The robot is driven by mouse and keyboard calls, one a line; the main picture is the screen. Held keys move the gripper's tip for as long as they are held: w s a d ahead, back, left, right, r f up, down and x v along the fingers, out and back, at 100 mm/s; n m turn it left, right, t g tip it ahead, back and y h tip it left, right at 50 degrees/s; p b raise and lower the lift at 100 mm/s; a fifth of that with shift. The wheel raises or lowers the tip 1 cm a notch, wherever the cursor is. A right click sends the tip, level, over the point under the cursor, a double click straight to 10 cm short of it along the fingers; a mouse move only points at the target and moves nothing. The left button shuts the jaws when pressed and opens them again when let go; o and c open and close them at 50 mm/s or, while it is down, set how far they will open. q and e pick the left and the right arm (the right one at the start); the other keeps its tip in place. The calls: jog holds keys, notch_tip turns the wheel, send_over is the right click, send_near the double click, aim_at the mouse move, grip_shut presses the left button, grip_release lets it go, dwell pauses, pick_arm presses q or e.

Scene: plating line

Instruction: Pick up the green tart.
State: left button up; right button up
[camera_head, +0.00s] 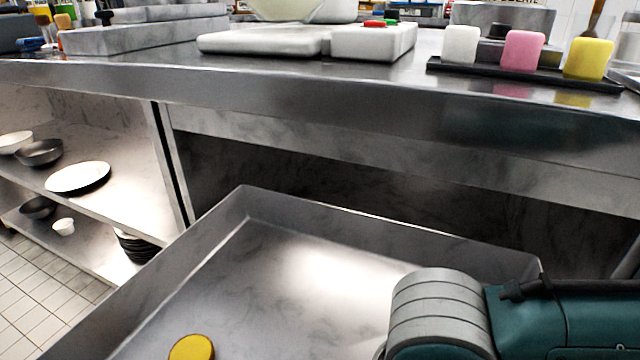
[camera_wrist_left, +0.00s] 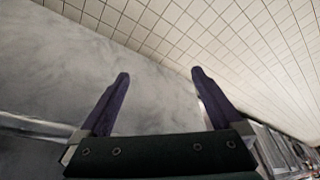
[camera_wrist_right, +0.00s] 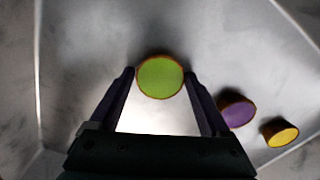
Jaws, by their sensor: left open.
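The green tart (camera_wrist_right: 160,77) is a round disc with a green top and a brown-orange rim. In the right wrist view it sits between the fingertips of my right gripper (camera_wrist_right: 160,80), which touch its two sides. I cannot tell whether the tart is clear of the tray floor. My left gripper (camera_wrist_left: 159,80) is open and empty in its wrist view, with tiled floor and a grey surface behind it. Neither gripper shows in the head view.
A steel tray (camera_head: 300,218) lies below the counter (camera_head: 330,95). A purple tart (camera_wrist_right: 236,112) and a yellow tart (camera_wrist_right: 281,132) are right of the green one in the right wrist view. A yellow tart (camera_head: 191,348) also shows in the head view. Shelves with dishes stand left.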

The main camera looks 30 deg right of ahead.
jog(key=c, duration=0.4)
jog(key=shift+r, duration=0.1)
